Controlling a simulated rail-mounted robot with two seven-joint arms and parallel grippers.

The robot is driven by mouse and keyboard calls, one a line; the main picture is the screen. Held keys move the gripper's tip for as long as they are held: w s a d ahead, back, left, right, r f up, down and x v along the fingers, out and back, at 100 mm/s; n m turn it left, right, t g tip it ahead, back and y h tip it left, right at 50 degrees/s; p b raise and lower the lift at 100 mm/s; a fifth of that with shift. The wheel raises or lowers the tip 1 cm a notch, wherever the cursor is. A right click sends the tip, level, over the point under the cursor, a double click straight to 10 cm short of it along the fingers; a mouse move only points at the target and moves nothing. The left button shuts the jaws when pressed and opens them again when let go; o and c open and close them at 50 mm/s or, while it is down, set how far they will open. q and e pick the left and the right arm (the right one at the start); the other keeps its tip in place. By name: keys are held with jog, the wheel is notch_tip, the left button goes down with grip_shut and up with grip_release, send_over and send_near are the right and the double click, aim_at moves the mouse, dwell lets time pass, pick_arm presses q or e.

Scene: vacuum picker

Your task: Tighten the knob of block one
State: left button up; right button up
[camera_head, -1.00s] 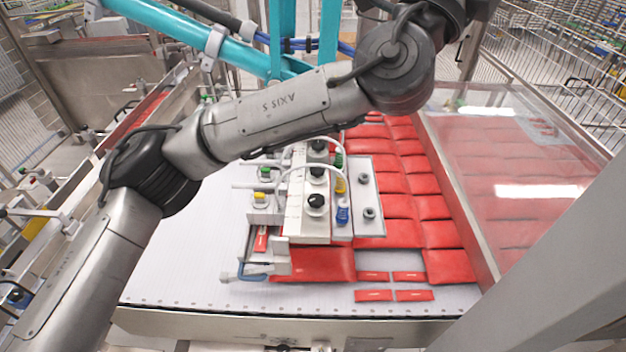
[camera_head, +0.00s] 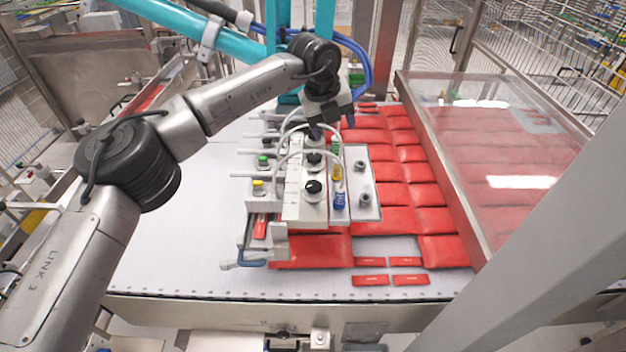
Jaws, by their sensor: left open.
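The vacuum picker head has a row of white blocks with black knobs. The front black knob (camera_head: 314,187) and the middle black knob (camera_head: 314,158) are in plain view. A third knob at the back is mostly hidden by my left gripper (camera_head: 333,128). The frames do not show which block is block one. My left gripper is open and points down above the back end of the row, its two dark fingers apart. I cannot tell whether it touches the back knob. My right gripper is not in view.
White curved hoses arch over the blocks, with a blue fitting (camera_head: 339,200) and a yellow fitting at their right. Red packs (camera_head: 397,220) lie on the white conveyor (camera_head: 180,250). A clear guard panel (camera_head: 500,150) stands at the right. Blue hoses run behind my gripper.

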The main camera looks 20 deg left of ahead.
aim_at(314, 185)
pick_arm(q)
jog(key=s+a+n+g+y, duration=0.2)
jog(key=s+a+n+g, duration=0.1)
jog(key=s, duration=0.1)
jog(key=shift+n, duration=0.3)
notch_tip(314, 185, down, 14)
jog(key=shift+d+r+p, duration=0.1)
jog(key=shift+r+p, duration=0.15)
jog(key=shift+p, duration=0.4)
jog(key=shift+f, duration=0.5)
jog(key=c, duration=0.9)
